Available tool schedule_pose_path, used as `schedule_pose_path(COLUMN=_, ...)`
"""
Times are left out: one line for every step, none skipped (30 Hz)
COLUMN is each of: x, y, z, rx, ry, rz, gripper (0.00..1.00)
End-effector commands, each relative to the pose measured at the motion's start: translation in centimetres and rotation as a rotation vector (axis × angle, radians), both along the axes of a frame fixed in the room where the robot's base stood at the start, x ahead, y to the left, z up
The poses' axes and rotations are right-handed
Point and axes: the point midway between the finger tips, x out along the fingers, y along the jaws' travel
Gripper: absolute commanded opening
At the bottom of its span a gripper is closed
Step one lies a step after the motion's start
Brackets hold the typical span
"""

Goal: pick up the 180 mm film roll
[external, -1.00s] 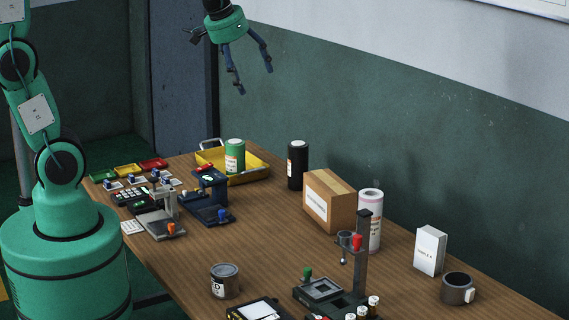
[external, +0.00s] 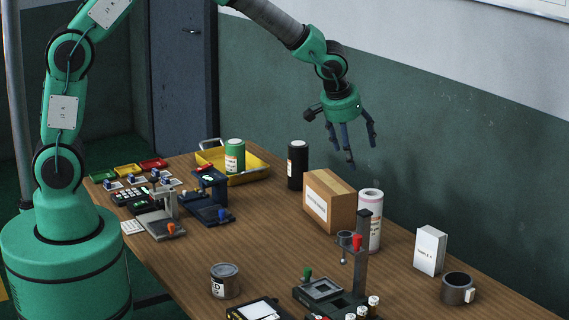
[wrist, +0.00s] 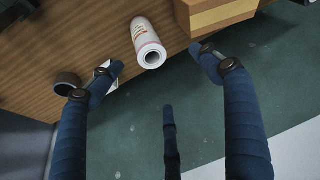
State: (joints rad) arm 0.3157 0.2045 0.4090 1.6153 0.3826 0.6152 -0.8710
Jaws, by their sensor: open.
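Three upright rolls stand on the table in the external view: a white roll (external: 370,222) behind the press stand, a black roll (external: 297,166) and a green roll (external: 235,157) in the yellow tray. Their labels are too small to read, so I cannot tell which is 180 mm. My gripper (external: 354,152) is open and empty, its blue fingers pointing down, in the air above the cardboard box and white roll. In the wrist view the white roll (wrist: 147,40) shows its open end, apart from and beyond the spread fingers.
The cardboard box (external: 328,201) stands close beside the white roll. The press stand (external: 362,258) is in front of it. A white carton (external: 430,250) and dark mug (external: 457,288) stand to the right. The green wall (external: 470,180) runs behind the table.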

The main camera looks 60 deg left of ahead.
Motion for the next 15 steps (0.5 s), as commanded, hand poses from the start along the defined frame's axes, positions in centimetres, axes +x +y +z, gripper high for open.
schedule_pose_path(x=0.6, y=-0.7, z=-1.2, rx=0.001, ry=0.002, rz=0.001, gripper=0.78)
schedule_pose_path(x=0.9, y=-1.0, z=-1.8, rx=0.0, ry=0.002, rz=0.003, gripper=0.78)
schedule_pose_path(x=1.2, y=-1.4, z=-2.4, rx=0.0, ry=0.002, rz=0.004, gripper=0.78)
schedule_pose_path(x=1.4, y=-1.6, z=-2.8, rx=0.0, ry=0.002, rz=0.007, gripper=0.78)
schedule_pose_path(x=1.6, y=-1.8, z=-3.2, rx=-0.001, ry=0.003, rz=0.009, gripper=0.78)
schedule_pose_path(x=1.7, y=-2.0, z=-3.5, rx=-0.002, ry=0.003, rz=0.01, gripper=0.78)
schedule_pose_path(x=1.8, y=-2.1, z=-3.7, rx=-0.002, ry=0.003, rz=0.01, gripper=0.78)
schedule_pose_path(x=1.9, y=-2.2, z=-3.8, rx=-0.003, ry=0.001, rz=0.011, gripper=0.78)
schedule_pose_path(x=2.0, y=-2.3, z=-3.9, rx=-0.003, ry=0.001, rz=0.011, gripper=0.78)
schedule_pose_path(x=2.0, y=-2.3, z=-3.9, rx=-0.003, ry=0.001, rz=0.011, gripper=0.78)
schedule_pose_path(x=2.0, y=-2.3, z=-3.9, rx=-0.003, ry=0.001, rz=0.011, gripper=0.78)
schedule_pose_path(x=2.0, y=-2.3, z=-4.0, rx=-0.003, ry=0.001, rz=0.012, gripper=0.78)
schedule_pose_path(x=2.0, y=-2.3, z=-3.9, rx=-0.003, ry=0.001, rz=0.012, gripper=0.78)
schedule_pose_path(x=2.0, y=-2.3, z=-3.9, rx=-0.003, ry=0.001, rz=0.012, gripper=0.78)
schedule_pose_path(x=2.0, y=-2.3, z=-3.9, rx=-0.003, ry=0.001, rz=0.011, gripper=0.78)
